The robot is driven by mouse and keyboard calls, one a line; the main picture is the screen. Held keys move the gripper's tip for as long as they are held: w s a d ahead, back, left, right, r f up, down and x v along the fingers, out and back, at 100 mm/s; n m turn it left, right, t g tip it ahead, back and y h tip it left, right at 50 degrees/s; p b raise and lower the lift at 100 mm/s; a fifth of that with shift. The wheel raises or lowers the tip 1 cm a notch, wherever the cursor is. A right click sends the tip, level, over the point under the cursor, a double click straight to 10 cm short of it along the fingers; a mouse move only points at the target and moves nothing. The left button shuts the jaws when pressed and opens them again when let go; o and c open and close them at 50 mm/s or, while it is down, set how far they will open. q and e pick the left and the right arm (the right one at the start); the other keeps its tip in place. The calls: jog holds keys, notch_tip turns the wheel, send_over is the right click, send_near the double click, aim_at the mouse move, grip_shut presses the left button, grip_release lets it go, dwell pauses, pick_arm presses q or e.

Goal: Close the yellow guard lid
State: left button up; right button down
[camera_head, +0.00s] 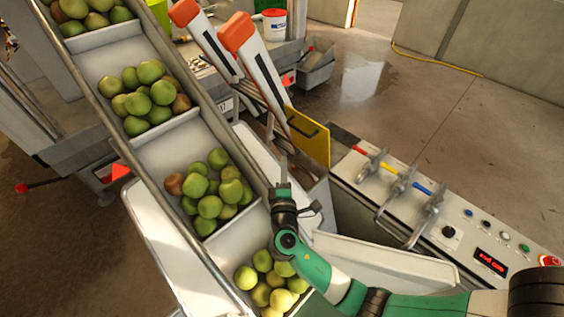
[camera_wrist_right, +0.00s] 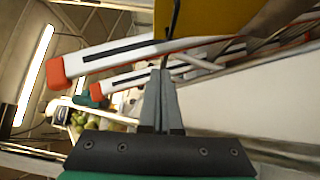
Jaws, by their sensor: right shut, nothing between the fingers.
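The yellow guard lid (camera_head: 309,138) stands upright, open, at the left end of the control box, with a dark handle (camera_head: 301,127) on its face. In the right wrist view the lid (camera_wrist_right: 205,14) fills the top middle, and a dark bar, likely the handle, runs down just above my fingertips. My right gripper (camera_head: 284,165) is shut and empty, pointing up beside the lid's lower left in the head view. In the right wrist view its fingers (camera_wrist_right: 160,78) are together; I cannot tell whether they touch the handle. My left gripper is not in view.
A sloped conveyor (camera_head: 165,148) carries green fruit (camera_head: 212,190) in compartments on the left. Two white beams with orange ends (camera_head: 237,30) rise behind the lid. The control box (camera_head: 405,205) has clamp levers, buttons and a red display at right.

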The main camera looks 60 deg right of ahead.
pick_arm(q)
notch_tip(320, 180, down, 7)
jog(key=b, duration=0.5)
jog(key=shift+b, duration=0.3)
pick_arm(e)
jog(key=w+d+f, duration=0.1)
jog(key=w+d, duration=0.2)
jog(key=d, duration=1)
jog(key=shift+w+f, duration=0.15)
jog(key=shift+w, duration=0.1)
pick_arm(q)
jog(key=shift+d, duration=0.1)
